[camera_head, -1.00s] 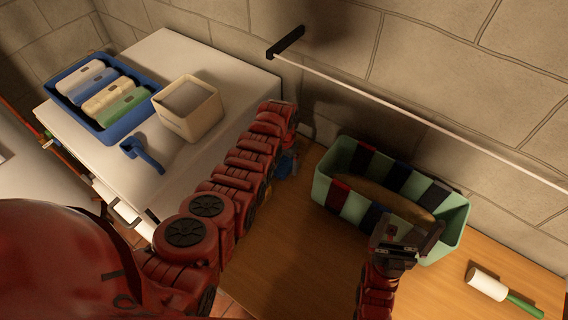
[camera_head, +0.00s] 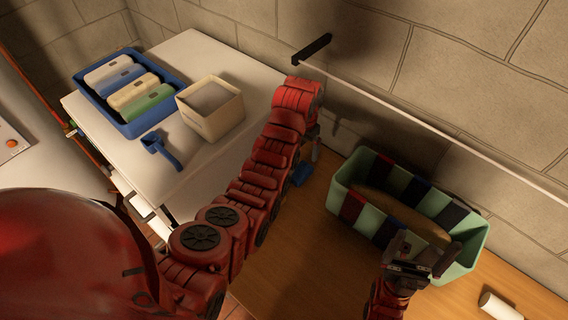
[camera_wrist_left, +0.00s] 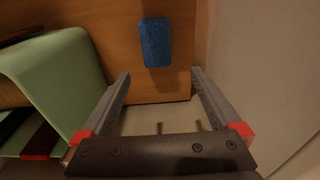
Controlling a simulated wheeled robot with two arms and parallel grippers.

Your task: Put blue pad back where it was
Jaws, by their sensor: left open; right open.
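The blue pad (camera_wrist_left: 155,42) lies flat on the wooden table in the left wrist view, beyond and between my open left fingertips (camera_wrist_left: 160,76). It is not held. In the head view a blue piece that looks like the pad (camera_head: 301,174) shows on the table beside the white cabinet, partly hidden by my left arm. My left gripper (camera_head: 313,143) points down there, mostly hidden behind the arm. My right gripper (camera_head: 408,256) is open and empty over the front side of the green striped box (camera_head: 345,175).
A white cabinet (camera_head: 215,160) holds a blue tray (camera_head: 135,126) of coloured rolls, a cream box (camera_head: 212,125) and a blue scoop-like tool (camera_head: 161,147). A white roller (camera_head: 499,305) lies at the right. A pale rod (camera_head: 420,125) runs along the wall. The table's front middle is clear.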

